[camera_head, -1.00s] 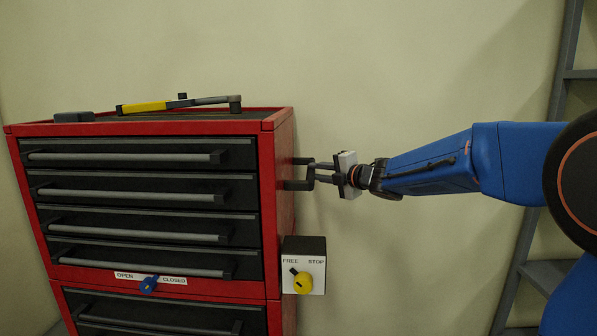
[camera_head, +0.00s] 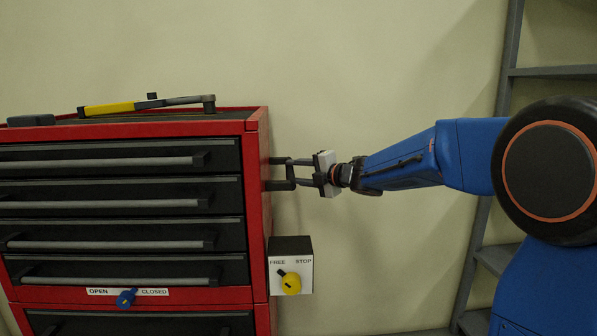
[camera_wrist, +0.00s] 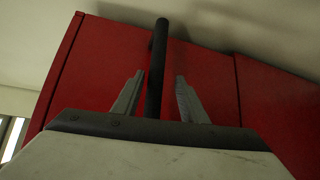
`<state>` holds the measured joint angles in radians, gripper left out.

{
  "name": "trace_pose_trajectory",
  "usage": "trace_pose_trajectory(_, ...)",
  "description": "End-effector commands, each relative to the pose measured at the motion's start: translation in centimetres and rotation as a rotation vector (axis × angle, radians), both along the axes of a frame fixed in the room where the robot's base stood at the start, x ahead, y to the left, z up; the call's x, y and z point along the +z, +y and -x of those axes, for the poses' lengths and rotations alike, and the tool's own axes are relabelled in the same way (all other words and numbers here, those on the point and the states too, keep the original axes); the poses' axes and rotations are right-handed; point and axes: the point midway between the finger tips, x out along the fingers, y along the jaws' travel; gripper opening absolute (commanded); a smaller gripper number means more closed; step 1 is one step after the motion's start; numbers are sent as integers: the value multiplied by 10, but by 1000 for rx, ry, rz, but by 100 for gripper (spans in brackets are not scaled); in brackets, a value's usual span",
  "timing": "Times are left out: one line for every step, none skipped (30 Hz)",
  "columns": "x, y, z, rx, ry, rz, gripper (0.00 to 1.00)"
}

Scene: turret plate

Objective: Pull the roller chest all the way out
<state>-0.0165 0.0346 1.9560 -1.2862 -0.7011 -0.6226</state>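The red roller chest (camera_head: 258,200) stands at the left, its dark drawers shut. A black side handle (camera_head: 278,186) sticks out from its right side; it shows as a dark bar in the wrist view (camera_wrist: 157,65). My gripper (camera_head: 294,172) is at this handle. In the wrist view its two grey fingers (camera_wrist: 158,80) are apart, one on each side of the bar, with gaps visible. A box marked FREE and STOP (camera_head: 291,245) is at the chest's right side. Its yellow knob (camera_head: 290,284) has its pointer toward FREE.
A blue knob (camera_head: 126,299) sits on the OPEN/CLOSED label; its setting is unclear. A yellow and grey tool (camera_head: 110,108) lies on the chest top. A grey shelf rack (camera_head: 508,60) stands at the right. The wall behind is bare.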

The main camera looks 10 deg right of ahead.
Motion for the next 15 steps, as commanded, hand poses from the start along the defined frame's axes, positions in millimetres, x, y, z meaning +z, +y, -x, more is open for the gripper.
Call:
trace_pose_trajectory(2, 0, 1, 1, -3, 0, 39)
trace_pose_trajectory(2, 1, 1, 2, -3, 0, 39)
trace_pose_trajectory(2, 1, 1, 2, -3, 0, 39)
trace_pose_trajectory(2, 1, 1, 2, -3, 0, 39)
trace_pose_trajectory(2, 1, 1, 3, -3, 0, 39)
trace_pose_trajectory(3, 1, 2, 3, -5, 0, 39)
trace_pose_trajectory(3, 1, 2, 3, -5, 0, 39)
trace_pose_trajectory(3, 0, 3, 3, -5, 0, 39)
trace_pose_trajectory(4, -1, 4, 3, -5, 0, 39)
trace_pose_trajectory(4, -2, 5, 2, -5, 0, 39)
trace_pose_trajectory(5, -4, 7, 2, -5, -1, 39)
trace_pose_trajectory(5, -6, 10, 1, -6, 0, 39)
trace_pose_trajectory(6, -9, 13, 1, -6, 0, 39)
trace_pose_trajectory(7, -12, 16, 0, -7, -1, 39)
trace_pose_trajectory(8, -16, 21, 0, -7, -1, 39)
